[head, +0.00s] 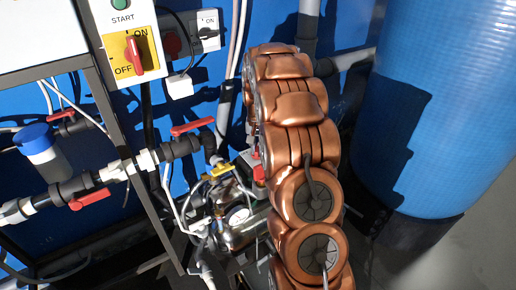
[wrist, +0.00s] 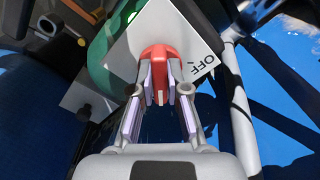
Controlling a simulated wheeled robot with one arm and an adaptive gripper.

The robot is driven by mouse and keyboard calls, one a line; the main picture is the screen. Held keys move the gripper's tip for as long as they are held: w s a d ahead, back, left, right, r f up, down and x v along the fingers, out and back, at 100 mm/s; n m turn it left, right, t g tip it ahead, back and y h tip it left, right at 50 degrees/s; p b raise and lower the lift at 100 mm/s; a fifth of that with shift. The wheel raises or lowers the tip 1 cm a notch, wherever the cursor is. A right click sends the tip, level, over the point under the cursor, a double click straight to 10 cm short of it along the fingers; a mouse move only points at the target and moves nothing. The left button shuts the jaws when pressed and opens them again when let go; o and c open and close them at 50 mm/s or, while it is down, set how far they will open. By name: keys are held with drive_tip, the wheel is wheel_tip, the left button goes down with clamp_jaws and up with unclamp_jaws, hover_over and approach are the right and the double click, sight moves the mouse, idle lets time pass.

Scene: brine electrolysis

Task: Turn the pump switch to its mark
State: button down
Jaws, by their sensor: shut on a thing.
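The pump switch is a red knob (wrist: 157,56) on a white plate (wrist: 192,45) with the word OFF on its right side in the wrist view. My gripper (wrist: 164,92) is shut on the knob, one finger on each side of it. The fingers hide the lower part of the plate, and I cannot make out a second mark. A green rounded body (wrist: 103,45) lies behind the plate. In the head view my copper arm bends down beside the pump (head: 238,222), and my gripper is hidden there.
A yellow ON/OFF panel (head: 122,68) with a red switch is at the upper left. Pipes with red valve handles (head: 192,127) run left of the pump. A large blue tank (head: 428,110) stands to the right of my arm. A white pipe (wrist: 242,118) passes close to my gripper.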

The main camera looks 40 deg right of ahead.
sight(258, 147)
idle(0.4)
drive_tip(key=c, duration=1.2)
unclamp_jaws()
drive_tip(key=shift+o, duration=0.2)
wheel_tip(258, 147, up, 12)
